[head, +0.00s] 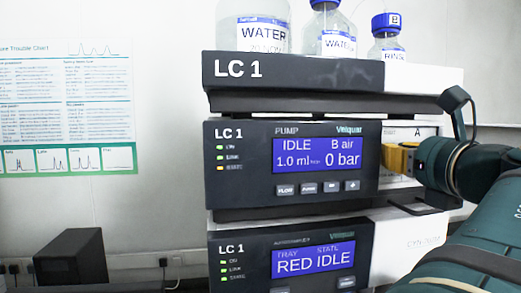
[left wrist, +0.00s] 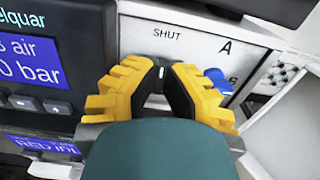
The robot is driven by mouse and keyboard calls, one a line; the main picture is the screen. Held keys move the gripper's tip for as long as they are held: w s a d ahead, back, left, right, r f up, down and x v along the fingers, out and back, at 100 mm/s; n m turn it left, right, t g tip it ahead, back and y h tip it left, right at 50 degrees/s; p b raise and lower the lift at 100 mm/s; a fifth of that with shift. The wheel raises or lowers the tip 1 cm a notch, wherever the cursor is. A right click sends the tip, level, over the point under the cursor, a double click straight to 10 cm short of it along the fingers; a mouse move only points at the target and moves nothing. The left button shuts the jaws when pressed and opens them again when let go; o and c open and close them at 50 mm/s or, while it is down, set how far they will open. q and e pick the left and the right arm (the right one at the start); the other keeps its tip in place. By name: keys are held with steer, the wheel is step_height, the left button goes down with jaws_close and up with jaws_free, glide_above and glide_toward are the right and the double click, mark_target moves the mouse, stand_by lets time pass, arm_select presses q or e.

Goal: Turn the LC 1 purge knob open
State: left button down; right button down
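The LC 1 pump (head: 235,190) has a lit display reading IDLE, B air, 0 bar. Beside it is a pale valve panel (left wrist: 200,45) marked SHUT, A and B. My left gripper (head: 402,158), with yellow fingers, is at this panel, its arm entering from the right in the head view. In the left wrist view the fingertips (left wrist: 162,75) close in on both sides of a small purge knob (left wrist: 161,73) just below SHUT. Most of the knob is hidden by the dark pads. The head view does not show the knob. My right gripper is not in view.
A blue fitting (left wrist: 218,80) sits close to the right finger, near B. The autosampler (head: 240,265) is below the pump. Water bottles (head: 252,30) stand on the top tray (head: 300,72). A black box (head: 70,256) is at lower left.

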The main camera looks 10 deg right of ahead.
arm_select(q)
steer(key=shift+w, duration=0.1)
arm_select(e)
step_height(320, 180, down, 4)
steer(key=b, duration=0.3)
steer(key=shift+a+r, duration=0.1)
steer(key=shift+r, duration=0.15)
arm_select(q)
steer(key=shift+a+f+n+b, duration=0.15)
steer(key=shift+n+b, duration=0.15)
steer(key=shift+n, duration=4.05)
steer(key=shift+a+n+b, duration=0.1)
steer(key=shift+n+b, duration=0.15)
steer(key=shift+n, duration=4.1)
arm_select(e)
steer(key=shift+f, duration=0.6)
arm_select(q)
steer(key=c, duration=1.4)
jaws_free()
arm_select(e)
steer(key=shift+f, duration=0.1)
arm_select(q)
steer(key=shift+o, duration=0.2)
steer(key=shift+w, duration=0.1)
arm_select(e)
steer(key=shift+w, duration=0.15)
arm_select(q)
steer(key=shift+d, duration=0.1)
